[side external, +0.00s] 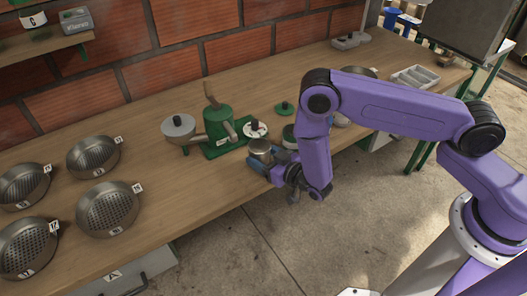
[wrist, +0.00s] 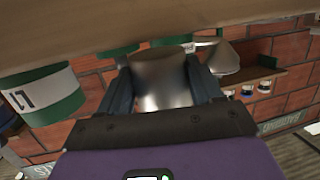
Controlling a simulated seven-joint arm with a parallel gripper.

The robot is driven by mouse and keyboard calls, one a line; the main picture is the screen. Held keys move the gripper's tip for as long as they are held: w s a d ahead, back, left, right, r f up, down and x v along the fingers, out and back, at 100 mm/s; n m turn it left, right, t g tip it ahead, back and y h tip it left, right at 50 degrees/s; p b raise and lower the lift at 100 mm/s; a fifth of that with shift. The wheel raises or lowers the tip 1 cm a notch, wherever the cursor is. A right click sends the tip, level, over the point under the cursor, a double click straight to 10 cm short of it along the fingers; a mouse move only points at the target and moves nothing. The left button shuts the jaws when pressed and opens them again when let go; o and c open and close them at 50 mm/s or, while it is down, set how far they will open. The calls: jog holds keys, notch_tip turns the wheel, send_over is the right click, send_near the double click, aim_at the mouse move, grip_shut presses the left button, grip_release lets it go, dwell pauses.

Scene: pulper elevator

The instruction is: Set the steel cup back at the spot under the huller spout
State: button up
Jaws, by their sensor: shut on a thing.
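The steel cup (side external: 260,147) is held between the blue fingers of my gripper (side external: 261,160), near the front edge of the bench. In the wrist view the cup (wrist: 160,80) fills the space between the two dark fingers (wrist: 158,92). A green hand-cranked machine (side external: 217,124), apparently the huller, stands on a green base just behind and left of the cup. The cup is apart from the machine's body. I cannot tell whether the cup's bottom touches the bench, and the spot under the spout is not clearly visible.
A grey lidded pan (side external: 178,128) stands left of the machine. A round dial-like piece (side external: 256,129) and a green lid (side external: 284,108) are behind the cup. A green-and-white tin (wrist: 42,95) is close beside my gripper. Several sieves (side external: 108,208) occupy the bench's left; bare wood lies between.

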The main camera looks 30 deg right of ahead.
aim_at(241, 164)
jog(key=shift+f, duration=0.65)
jog(key=shift+w+a+f, duration=0.1)
jog(key=shift+w+a, duration=2.35)
jog(key=o, duration=1.2)
jog(key=v, duration=1.7)
jog(key=shift+s, duration=0.2)
